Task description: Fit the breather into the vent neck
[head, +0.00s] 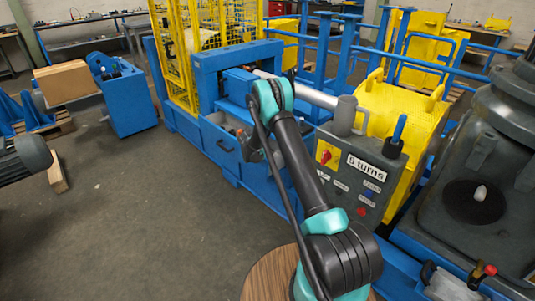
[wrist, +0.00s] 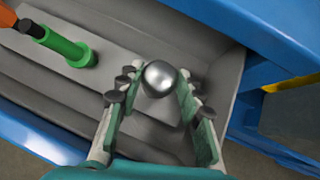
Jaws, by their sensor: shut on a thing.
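In the wrist view my gripper (wrist: 157,88) is shut on a shiny silver round-topped part (wrist: 159,78), held between the two fingertips. It looks like the breather, but its lower end is hidden. Below and around it is a grey tray-like surface (wrist: 175,35). In the head view my gripper (head: 252,150) is low by the blue machine frame, partly behind my arm, and the held part cannot be made out. I cannot pick out the vent neck for certain. A pale stub (head: 480,193) stands on a dark round patch of the grey housing at the right.
A green flanged tube (wrist: 70,48) and an orange-and-black handled item (wrist: 28,28) lie in the tray. Blue frame walls (wrist: 270,30) border it. A grey control panel (head: 350,175) and yellow guard (head: 405,110) stand right of my arm. Floor at left (head: 130,220) is clear.

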